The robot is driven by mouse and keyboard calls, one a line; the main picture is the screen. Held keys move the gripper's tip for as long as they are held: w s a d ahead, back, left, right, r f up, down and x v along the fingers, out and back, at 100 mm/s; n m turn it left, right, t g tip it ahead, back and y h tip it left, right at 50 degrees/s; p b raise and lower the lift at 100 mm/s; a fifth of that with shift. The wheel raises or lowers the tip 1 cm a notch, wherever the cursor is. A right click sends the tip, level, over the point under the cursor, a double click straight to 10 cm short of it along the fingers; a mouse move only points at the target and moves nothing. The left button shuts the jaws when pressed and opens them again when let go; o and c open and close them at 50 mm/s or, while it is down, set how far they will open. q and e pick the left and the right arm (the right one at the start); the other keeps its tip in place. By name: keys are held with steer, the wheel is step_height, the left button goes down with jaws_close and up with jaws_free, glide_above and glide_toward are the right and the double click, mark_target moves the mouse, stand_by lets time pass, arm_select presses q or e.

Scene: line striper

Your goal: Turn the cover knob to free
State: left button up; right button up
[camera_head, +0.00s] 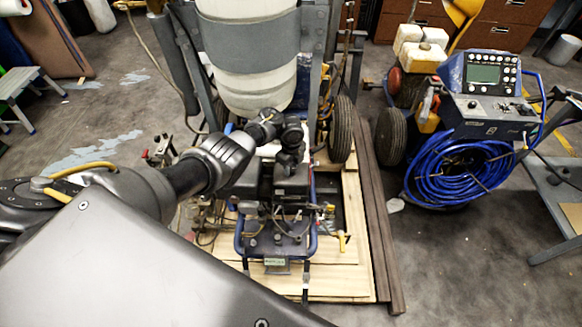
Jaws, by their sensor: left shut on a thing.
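The line striper's engine unit (290,185) stands on wooden boards in the middle of the head view, dark on top with a blue tube frame. My left arm comes in from the left, and my left gripper (291,158) points down at the top of the dark unit. Its jaws are shut on a small part there, which I take to be the cover knob. The gripper hides nearly all of the knob, so I cannot tell how far it is turned. My right gripper is not in view.
A big white tank (245,75) with a grey band stands just behind the unit, with a black wheel (341,129) at its right. A blue machine (485,105) with coiled blue hose (462,172) stands at right. A step stool (25,85) is far left. Floor at lower right is clear.

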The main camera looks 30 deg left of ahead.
mark_target(291, 169)
arm_select(q)
steer(key=shift+m, duration=0.6)
steer(key=o, duration=1)
step_height(291, 169, up, 11)
steer(key=p, duration=0.3)
steer(key=shift+f, duration=0.15)
steer(key=shift+f, duration=0.1)
